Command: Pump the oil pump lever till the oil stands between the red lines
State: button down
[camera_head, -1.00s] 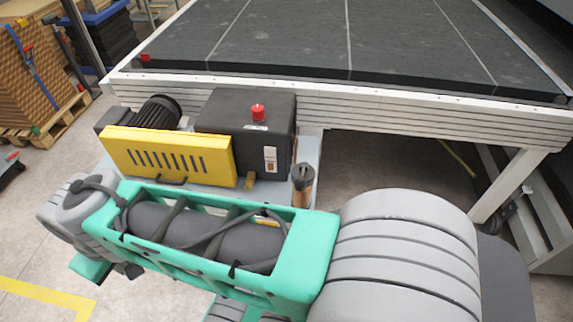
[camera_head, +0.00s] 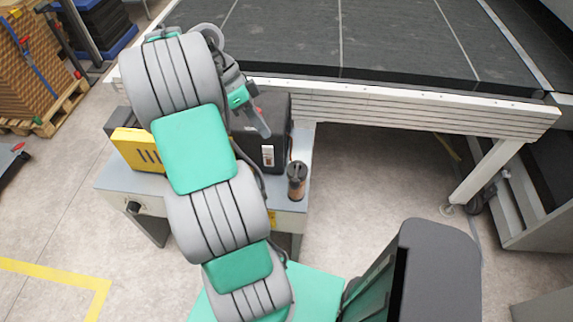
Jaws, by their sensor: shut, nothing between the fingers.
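A black box (camera_head: 277,131) stands on a grey bench beside the conveyor, with a small white plate (camera_head: 268,156) on its front; any red lines or oil level there are too small to read. A small upright cylinder with a dark cap and brown body (camera_head: 297,183) stands at the bench's right edge. I cannot make out the pump lever for certain. My gripper (camera_head: 264,130) is over the black box, shut and pointing down to the right, with nothing in it. It appears apart from the cylinder. My arm hides the left part of the box and its red knob.
A yellow guard (camera_head: 135,150) sits left on the bench (camera_head: 120,182), partly behind my arm. The conveyor's white frame (camera_head: 420,112) runs along the back. A pallet with cartons (camera_head: 30,70) is at far left.

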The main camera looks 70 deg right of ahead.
jog(key=b, duration=0.4)
send_near(296, 174)
jog(key=a, duration=0.2)
jog(key=s, duration=0.1)
jog(key=s+a+f, duration=0.2)
jog(key=shift+s+f, duration=0.15)
jog(key=shift+s, duration=0.1)
jog(key=shift+f, duration=0.1)
